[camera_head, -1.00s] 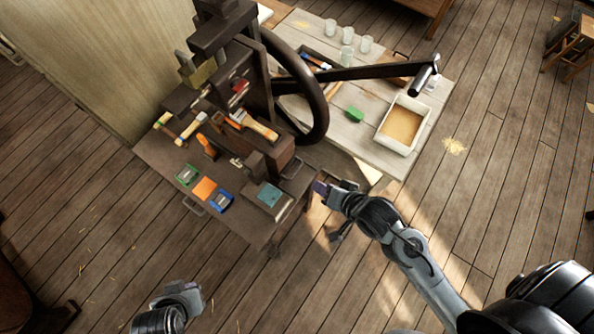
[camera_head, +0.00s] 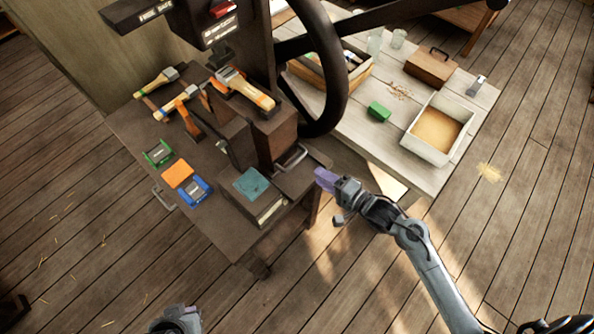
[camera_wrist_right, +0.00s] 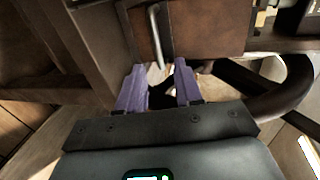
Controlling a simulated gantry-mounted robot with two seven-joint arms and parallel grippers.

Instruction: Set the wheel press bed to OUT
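The wheel press (camera_head: 255,60) is a dark machine on a brown bench, with a large dark handwheel (camera_head: 338,100) on its right side. A dark bed block (camera_head: 300,182) at its foot carries a metal bar handle (camera_head: 291,160). My right gripper (camera_head: 325,179) has purple fingers and is just right of the bed block. In the right wrist view the gripper (camera_wrist_right: 160,88) is open, with a metal handle (camera_wrist_right: 154,35) ahead of and roughly between its fingers, apparently not gripped. My left gripper (camera_head: 180,312) is low at the bottom edge; its fingers are unclear.
A teal pad (camera_head: 251,184) lies beside the bed block. Brushes (camera_head: 245,88) and green, orange and blue items (camera_head: 188,190) are on the bench (camera_head: 215,225). A pale table (camera_head: 370,135) to the right holds a sand tray (camera_head: 437,132) and a green block (camera_head: 379,111).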

